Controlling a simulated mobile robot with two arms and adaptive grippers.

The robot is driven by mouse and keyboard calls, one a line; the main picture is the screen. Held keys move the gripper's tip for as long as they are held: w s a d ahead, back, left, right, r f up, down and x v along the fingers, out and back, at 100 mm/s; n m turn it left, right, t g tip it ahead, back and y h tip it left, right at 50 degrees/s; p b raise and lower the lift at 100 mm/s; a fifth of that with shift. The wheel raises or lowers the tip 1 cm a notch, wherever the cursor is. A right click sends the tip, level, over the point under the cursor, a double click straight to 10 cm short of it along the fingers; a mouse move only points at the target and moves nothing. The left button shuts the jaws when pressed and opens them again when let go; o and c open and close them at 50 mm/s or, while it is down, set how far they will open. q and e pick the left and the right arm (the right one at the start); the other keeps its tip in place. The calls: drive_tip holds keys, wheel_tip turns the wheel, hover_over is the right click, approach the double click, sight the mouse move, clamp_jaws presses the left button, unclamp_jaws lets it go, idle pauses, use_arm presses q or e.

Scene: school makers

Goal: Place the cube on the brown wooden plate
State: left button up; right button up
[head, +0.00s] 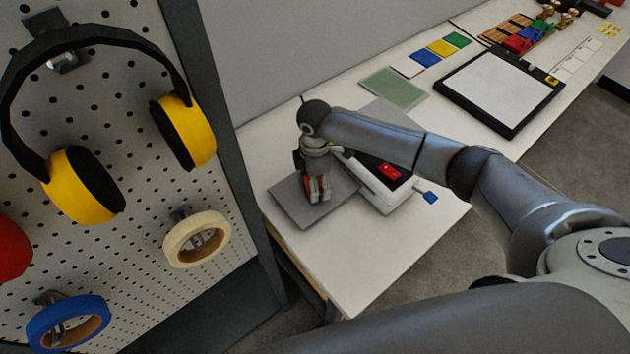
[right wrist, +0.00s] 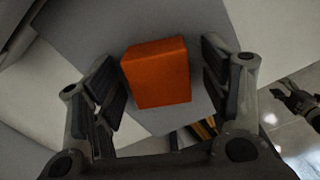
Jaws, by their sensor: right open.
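My right gripper (head: 318,196) points down over a flat grey plate (head: 285,203) at the near left end of the white table. An orange cube (right wrist: 157,73) sits on the grey surface in the right wrist view, between the two spread fingers of my right gripper (right wrist: 160,85), with gaps on both sides. In the head view the fingers mostly hide the cube. A small dark gripper shape, likely my left gripper (right wrist: 297,101), shows at the right edge of the wrist view, its opening unclear. I cannot make out a brown wooden plate for certain.
A white machine with a red part (head: 389,171) stands beside the grey plate. A green mat (head: 394,88), coloured cards, a framed white board (head: 500,88) and a brown wooden piece with coloured blocks (head: 498,33) lie farther back. A pegboard (head: 130,150) stands left.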

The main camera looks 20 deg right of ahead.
drive_tip(key=c, duration=1.2)
drive_tip(key=shift+r, duration=0.15)
